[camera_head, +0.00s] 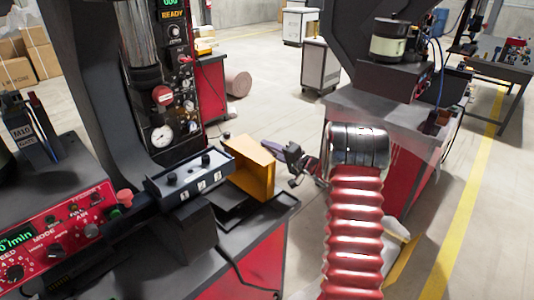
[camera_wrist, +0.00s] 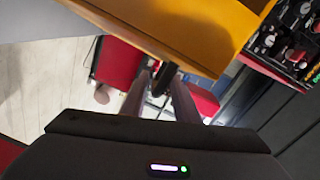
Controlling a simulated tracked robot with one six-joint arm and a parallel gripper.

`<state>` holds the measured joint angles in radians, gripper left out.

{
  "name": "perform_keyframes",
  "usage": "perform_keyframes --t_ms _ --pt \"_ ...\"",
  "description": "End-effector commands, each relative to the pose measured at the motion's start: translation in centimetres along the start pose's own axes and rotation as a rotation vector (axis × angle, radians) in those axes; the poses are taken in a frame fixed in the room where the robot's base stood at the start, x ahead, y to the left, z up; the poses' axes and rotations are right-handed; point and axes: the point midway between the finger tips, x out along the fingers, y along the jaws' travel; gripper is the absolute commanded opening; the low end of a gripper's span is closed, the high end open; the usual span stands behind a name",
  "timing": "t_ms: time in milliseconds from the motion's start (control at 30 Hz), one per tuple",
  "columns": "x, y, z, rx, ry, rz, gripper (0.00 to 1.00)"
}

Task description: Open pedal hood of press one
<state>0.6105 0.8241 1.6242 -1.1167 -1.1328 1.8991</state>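My gripper (camera_head: 290,163) is at the end of my arm with the red ribbed sleeve, just right of an orange box-shaped piece (camera_head: 262,178). The orange piece stands at the press bench's edge beside a button box (camera_head: 190,175). It fills the top of the wrist view (camera_wrist: 200,25), above the fingers (camera_wrist: 165,95). I see nothing held for certain, and the finger gap is unclear. The press (camera_head: 165,110) with a gauge and a READY display is at left. No pedal or pedal hood can be told for sure. A yellow piece (camera_head: 403,258) low behind my sleeve is partly hidden.
A red control panel (camera_head: 60,235) is at the lower left. A dark tray (camera_head: 235,205) lies on the bench by the orange piece. Another red machine base (camera_head: 405,140) stands right of my arm. Open floor (camera_head: 270,85) lies behind, and a yellow floor line runs at right.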

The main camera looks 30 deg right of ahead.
Motion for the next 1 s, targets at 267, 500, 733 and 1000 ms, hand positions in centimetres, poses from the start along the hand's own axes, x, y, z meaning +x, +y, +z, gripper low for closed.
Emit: perform_keyframes --t_ms 267,500,733,1000 --pt "-3.3 0.2 0.0 0.002 0.001 0.006 0.28" --pt "-7.6 0.5 0.1 0.004 0.001 0.010 0.28" --pt "-11.6 0.6 0.2 0.005 0.000 0.012 0.28" --pt "-14.3 0.7 0.3 0.006 -0.002 0.013 0.28"
